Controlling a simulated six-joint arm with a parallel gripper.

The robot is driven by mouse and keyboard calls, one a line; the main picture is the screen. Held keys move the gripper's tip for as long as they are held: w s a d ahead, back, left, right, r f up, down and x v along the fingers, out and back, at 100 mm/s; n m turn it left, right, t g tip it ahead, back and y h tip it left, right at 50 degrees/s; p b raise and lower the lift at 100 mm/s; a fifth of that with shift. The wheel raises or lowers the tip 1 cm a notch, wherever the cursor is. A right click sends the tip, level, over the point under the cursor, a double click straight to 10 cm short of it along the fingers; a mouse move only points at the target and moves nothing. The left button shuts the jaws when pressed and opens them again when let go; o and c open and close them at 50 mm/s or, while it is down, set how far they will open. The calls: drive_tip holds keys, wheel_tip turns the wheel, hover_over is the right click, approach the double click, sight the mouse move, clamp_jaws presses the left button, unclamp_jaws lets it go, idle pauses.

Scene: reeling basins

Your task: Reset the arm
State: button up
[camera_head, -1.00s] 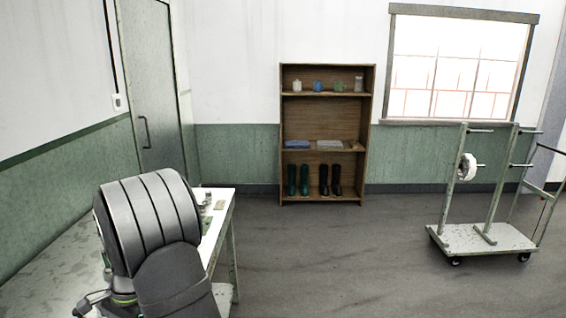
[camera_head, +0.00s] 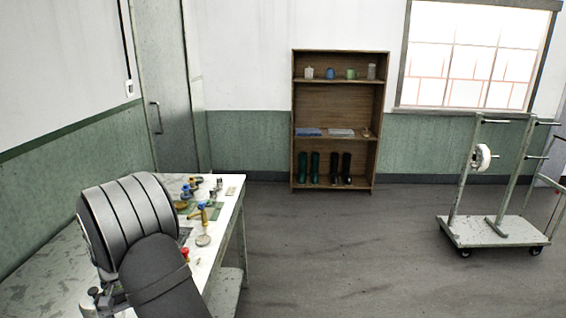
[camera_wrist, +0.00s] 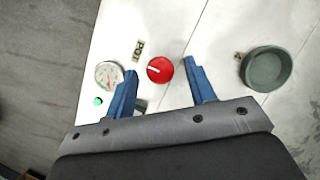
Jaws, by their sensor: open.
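My gripper (camera_wrist: 160,88) shows in the wrist view with its two blue fingers spread apart and nothing between them. Beyond the fingers is a white surface. A red knob (camera_wrist: 160,69) with a white mark shows in line with the gap between the fingertips. A round dial gauge (camera_wrist: 109,75) sits left of the left finger. In the head view my grey arm is folded over the bench at lower left, and the gripper itself cannot be made out.
A green button (camera_wrist: 98,101) and a grey-green round cup (camera_wrist: 266,68) flank the fingers. In the head view, small tools lie on the white bench (camera_head: 225,205). A wooden shelf (camera_head: 338,90) and a wheeled cart (camera_head: 495,231) stand beyond. The floor (camera_head: 340,250) between is clear.

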drive_tip(key=n, duration=0.2)
drive_tip(key=n+t+h, duration=0.1)
drive_tip(key=n, duration=0.2)
drive_tip(key=shift+s+a+t, duration=0.15)
drive_tip(key=shift+t, duration=0.15)
drive_tip(key=o, duration=0.9)
drive_tip(key=shift+o, duration=1)
drive_tip(key=shift+r, duration=0.15)
drive_tip(key=w+d+r+n+t+y, duration=0.1)
drive_tip(key=w+d+r+n, duration=0.15)
drive_tip(key=r, duration=0.65)
drive_tip(key=w+d+r+n+y, duration=0.1)
drive_tip(key=d+r, duration=0.2)
drive_tip(key=r, duration=0.6)
drive_tip(key=w+d+r+n+t+y, duration=0.1)
drive_tip(key=d+r+n+y, duration=0.15)
drive_tip(key=r, duration=0.65)
wheel_tip(320, 180, down, 10)
drive_tip(key=shift+r+h, duration=0.15)
drive_tip(key=shift+h, duration=0.3)
